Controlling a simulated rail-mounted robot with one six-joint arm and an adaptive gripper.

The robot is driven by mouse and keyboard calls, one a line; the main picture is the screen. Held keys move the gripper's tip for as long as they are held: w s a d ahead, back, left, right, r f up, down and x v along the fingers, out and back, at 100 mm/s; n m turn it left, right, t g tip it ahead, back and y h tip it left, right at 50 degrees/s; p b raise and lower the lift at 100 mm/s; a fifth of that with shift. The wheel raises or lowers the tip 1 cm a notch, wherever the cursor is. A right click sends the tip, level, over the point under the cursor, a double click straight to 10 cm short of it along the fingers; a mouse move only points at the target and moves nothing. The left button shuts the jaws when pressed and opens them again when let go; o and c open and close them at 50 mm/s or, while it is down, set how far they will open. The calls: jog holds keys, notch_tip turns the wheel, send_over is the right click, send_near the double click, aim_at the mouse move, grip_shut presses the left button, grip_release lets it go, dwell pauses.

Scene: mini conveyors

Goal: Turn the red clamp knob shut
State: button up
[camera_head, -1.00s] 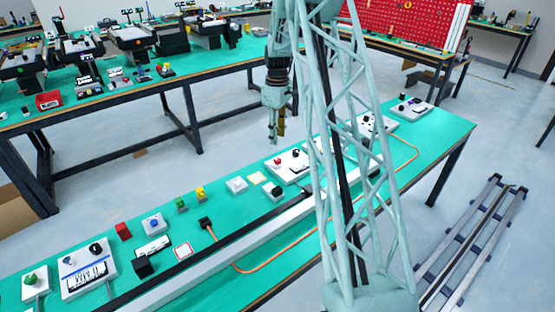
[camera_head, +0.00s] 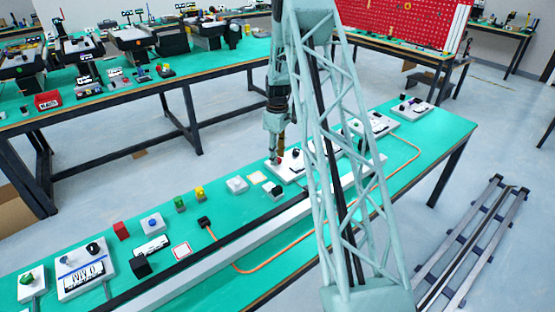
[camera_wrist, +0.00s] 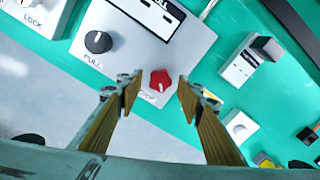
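The red clamp knob (camera_wrist: 160,79) sits at the edge of a white panel (camera_wrist: 138,42), with partly hidden lettering beside it. In the head view the knob (camera_head: 279,161) is a small red spot at the gripper's fingertips. My gripper (camera_wrist: 158,90) is open, its two yellow-faced fingers apart on the left and right of the knob in the wrist view. I see no contact with the knob. In the head view my gripper (camera_head: 276,156) points down over the near left corner of the panel.
A black knob marked PULL (camera_wrist: 98,42) is on the same panel. A white box with a dark switch (camera_wrist: 247,62) and a white button block (camera_wrist: 239,127) stand to the right in the wrist view. An orange cable (camera_head: 300,251) lies on the green bench.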

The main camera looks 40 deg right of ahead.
jog(key=shift+f, duration=0.5)
jog(key=c, duration=0.8)
jog(key=shift+c, duration=0.2)
